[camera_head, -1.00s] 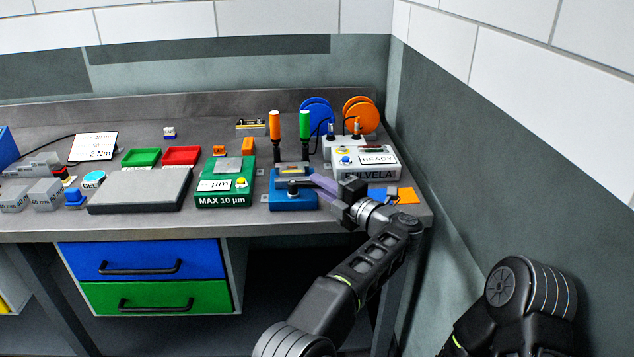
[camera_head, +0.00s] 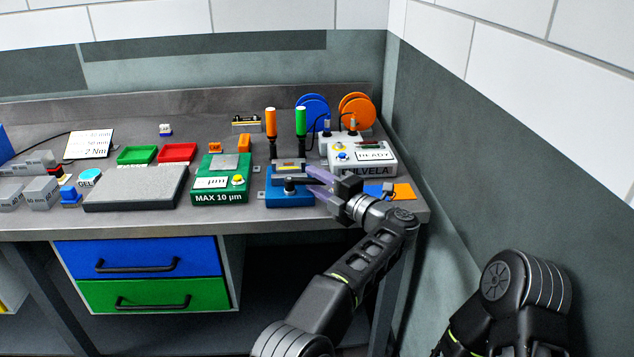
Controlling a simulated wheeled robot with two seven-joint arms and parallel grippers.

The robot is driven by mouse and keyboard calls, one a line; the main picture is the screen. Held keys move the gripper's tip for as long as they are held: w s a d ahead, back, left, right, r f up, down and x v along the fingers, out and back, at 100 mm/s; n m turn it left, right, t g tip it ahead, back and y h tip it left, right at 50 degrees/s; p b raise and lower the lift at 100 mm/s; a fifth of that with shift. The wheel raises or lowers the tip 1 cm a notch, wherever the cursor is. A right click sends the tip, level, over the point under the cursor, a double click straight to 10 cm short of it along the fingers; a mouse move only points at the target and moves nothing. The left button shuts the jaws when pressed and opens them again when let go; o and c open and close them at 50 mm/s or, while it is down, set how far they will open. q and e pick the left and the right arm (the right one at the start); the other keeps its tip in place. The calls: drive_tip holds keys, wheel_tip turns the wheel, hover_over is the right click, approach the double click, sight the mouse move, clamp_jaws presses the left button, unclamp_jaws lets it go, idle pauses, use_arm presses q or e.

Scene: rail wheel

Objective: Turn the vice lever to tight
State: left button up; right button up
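The vice (camera_head: 287,201) has a blue base, with a grey and yellow part on top. It stands near the front edge of the bench, right of the green gauge block. A black knob (camera_head: 290,184) shows on its front, and the lever's exact angle is too small to tell. My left gripper (camera_head: 308,179) is just right of the vice, its purple fingers pointing left towards the knob. The fingers look parted, with a gap between them and nothing clearly held. Whether a fingertip touches the lever cannot be told. My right gripper is out of view.
A green block marked MAX 10 µm (camera_head: 219,180) stands close left of the vice. Orange (camera_head: 270,122) and green (camera_head: 301,122) handled tools stand behind it. The wall closes the right side.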

use_arm(q)
drive_tip(key=shift+d, duration=0.1)
drive_tip(key=shift+s+d+f+b, duration=0.2)
drive_tip(key=shift+s+d+b, duration=0.45)
drive_tip(key=shift+b, duration=0.4)
drive_tip(key=shift+s+d+b, duration=0.2)
drive_tip(key=shift+s+b, duration=0.2)
drive_tip(key=shift+b, duration=0.35)
drive_tip(key=v, duration=0.5)
drive_tip(key=shift+r, duration=0.2)
